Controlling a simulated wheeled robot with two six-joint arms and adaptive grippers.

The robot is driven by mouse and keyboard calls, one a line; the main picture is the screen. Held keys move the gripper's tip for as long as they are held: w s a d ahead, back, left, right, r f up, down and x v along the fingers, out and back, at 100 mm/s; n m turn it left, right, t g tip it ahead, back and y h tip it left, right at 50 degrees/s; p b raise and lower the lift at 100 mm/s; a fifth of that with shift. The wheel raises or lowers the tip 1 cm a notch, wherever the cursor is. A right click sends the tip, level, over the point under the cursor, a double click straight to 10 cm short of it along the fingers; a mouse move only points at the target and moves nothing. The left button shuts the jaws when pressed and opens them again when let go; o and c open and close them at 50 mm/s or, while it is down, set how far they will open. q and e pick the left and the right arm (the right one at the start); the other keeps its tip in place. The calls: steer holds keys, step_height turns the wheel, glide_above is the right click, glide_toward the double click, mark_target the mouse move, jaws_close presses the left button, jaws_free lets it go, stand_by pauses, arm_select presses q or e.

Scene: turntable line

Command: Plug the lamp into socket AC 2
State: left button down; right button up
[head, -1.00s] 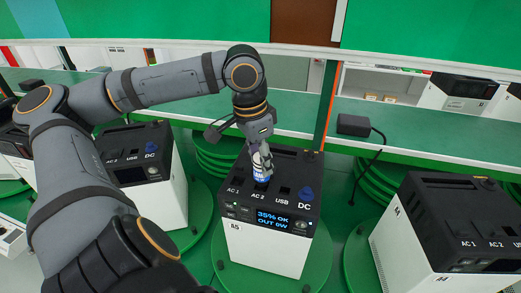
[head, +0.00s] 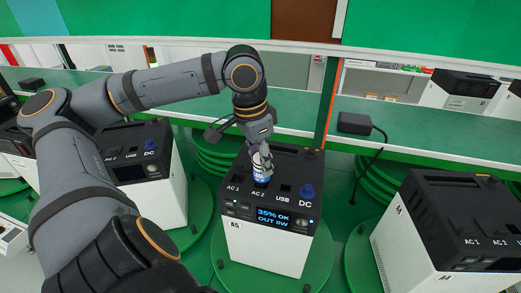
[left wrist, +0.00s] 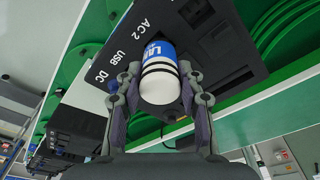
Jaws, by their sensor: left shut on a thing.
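The lamp, a small white and blue cylinder (head: 262,173), is between the fingers of my left gripper (head: 262,160), which is shut on it. In the left wrist view the lamp (left wrist: 159,75) shows its white ringed end and blue band between the fingers (left wrist: 160,95). The lamp is upright at the AC 2 place on the black top of power station A5 (head: 262,246). Lamp and fingers hide the socket, and I cannot tell whether the lamp is seated. The display (head: 272,218) reads 35% OK, OUT 0W. My right gripper is not in view.
Station A5 stands on a green turntable (head: 232,272). Similar stations stand at left (head: 160,200) and right (head: 410,262). A blue DC knob (head: 307,191) is right of the USB port. Behind, a green shelf holds a black adapter (head: 355,123) with a hanging cable.

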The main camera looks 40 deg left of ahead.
arm_select(q)
steer(key=shift+f+b, duration=0.7)
steer(key=shift+f, duration=0.1)
steer(key=c, duration=0.8)
jaws_free()
steer(key=shift+o, duration=0.2)
step_height(320, 180, up, 12)
steer(key=s, duration=0.1)
steer(key=shift+s+a, duration=0.25)
steer(key=shift+s, duration=0.15)
steer(key=shift+f, duration=0.15)
